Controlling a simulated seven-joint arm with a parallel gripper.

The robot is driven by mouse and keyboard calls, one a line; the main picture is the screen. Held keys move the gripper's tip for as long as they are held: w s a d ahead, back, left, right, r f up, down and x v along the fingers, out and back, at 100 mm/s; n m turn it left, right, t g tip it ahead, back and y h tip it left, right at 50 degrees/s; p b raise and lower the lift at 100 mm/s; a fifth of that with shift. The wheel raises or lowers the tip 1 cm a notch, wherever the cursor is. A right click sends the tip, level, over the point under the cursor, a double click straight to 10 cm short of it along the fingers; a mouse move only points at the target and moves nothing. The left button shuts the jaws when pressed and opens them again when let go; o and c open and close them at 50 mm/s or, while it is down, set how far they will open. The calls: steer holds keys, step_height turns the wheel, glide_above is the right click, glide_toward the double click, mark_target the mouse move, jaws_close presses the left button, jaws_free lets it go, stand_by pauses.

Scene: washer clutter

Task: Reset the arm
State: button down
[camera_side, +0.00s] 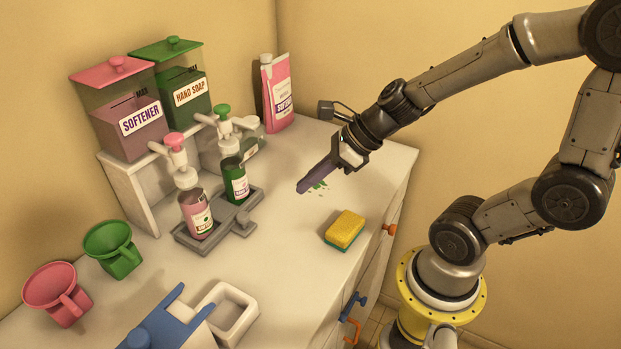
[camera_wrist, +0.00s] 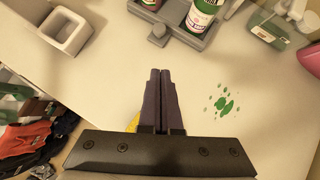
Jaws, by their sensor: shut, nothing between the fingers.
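My gripper (camera_side: 304,188) is shut and empty. In the wrist view my gripper's dark fingers (camera_wrist: 161,72) lie side by side, pointing toward the grey tray. The green spill (camera_wrist: 226,106) lies to the right of the fingers there. A yellow and green sponge (camera_side: 345,230) lies on the counter below and right of my gripper; in the wrist view only a sliver of it (camera_wrist: 132,124) shows beside the fingers.
A grey tray (camera_side: 247,228) holds a pink-topped bottle (camera_side: 197,214) and a green-topped bottle (camera_side: 235,178). A shelf (camera_side: 131,195) carries softener (camera_side: 128,125) and hand soap (camera_side: 185,95) boxes.

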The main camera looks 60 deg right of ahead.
steer(key=s+a+r+n, duration=0.4)
steer(key=s+r+n, duration=0.25)
steer(key=n, duration=0.75)
steer(key=s+d+n+g+h, duration=0.1)
steer(key=s+d+n+h, duration=0.2)
steer(key=n, duration=1.3)
steer(key=s+d, duration=0.2)
steer(key=d, duration=0.1)
steer(key=shift+s+r+n+g+h, duration=0.2)
steer(key=shift+r+n+g+h, duration=0.1)
steer(key=shift+r+g+h, duration=0.1)
